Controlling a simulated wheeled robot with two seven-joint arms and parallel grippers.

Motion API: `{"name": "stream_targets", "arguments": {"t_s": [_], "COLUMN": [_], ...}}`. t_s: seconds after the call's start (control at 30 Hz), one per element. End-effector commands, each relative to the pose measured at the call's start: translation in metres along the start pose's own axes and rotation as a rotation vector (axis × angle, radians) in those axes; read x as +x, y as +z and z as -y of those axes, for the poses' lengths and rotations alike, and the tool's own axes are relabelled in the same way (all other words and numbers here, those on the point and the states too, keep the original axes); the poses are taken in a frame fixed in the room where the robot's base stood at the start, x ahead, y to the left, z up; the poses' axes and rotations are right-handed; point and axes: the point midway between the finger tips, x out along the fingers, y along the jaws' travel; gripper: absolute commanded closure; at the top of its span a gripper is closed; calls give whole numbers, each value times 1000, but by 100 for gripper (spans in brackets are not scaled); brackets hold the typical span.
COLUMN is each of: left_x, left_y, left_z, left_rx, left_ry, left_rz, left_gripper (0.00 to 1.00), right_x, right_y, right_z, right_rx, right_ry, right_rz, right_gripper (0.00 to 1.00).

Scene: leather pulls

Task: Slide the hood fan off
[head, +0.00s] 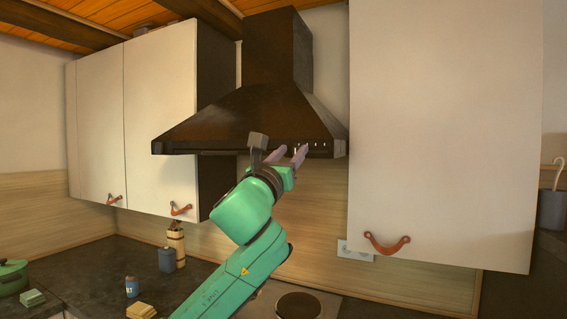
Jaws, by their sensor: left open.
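The dark brown range hood (255,112) hangs on the wall between the white cabinets. A row of small light-coloured controls (312,146) shows on the right half of its front edge. My left gripper (289,154) is raised to that front edge, just left of most of the controls. Its fingers are apart and point up and to the right. I cannot tell whether a fingertip touches a control, and part of the control strip is hidden behind the gripper. My right gripper is not in view.
A white cabinet (440,120) with a leather pull (387,243) hangs close on the right. White cabinets (160,110) hang on the left. Below are a pan (298,306) on the stove, a utensil holder (176,246), a grey canister (166,260) and a green pot (12,277).

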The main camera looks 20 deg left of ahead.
Motion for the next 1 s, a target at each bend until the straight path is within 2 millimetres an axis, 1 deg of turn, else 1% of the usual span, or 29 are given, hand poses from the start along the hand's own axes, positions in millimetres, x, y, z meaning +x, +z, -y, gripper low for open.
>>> {"name": "stream_targets", "arguments": {"t_s": [0.07,0.17,0.27,0.4,0.53,0.6,0.7,1.0], "left_x": [-10,-30,-57,-99,-128,-137,-142,-142], "left_y": [-3,-6,-7,-7,-6,-4,-2,-1], "left_z": [0,0,-1,-2,-2,-3,-2,-2], "left_rx": [1,3,4,4,2,1,1,0], "left_ry": [-1,-1,0,1,1,2,1,2], "left_rz": [2,2,3,3,1,0,-1,-1], "left_gripper": [51,51,51,51,51,51,51,51], "right_x": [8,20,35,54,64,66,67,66], "right_y": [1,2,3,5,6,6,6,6], "right_z": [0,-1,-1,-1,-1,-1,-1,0], "right_rx": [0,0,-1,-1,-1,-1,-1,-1], "right_ry": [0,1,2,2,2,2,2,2], "right_rz": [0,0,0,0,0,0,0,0], "right_gripper": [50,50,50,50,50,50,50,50]}}
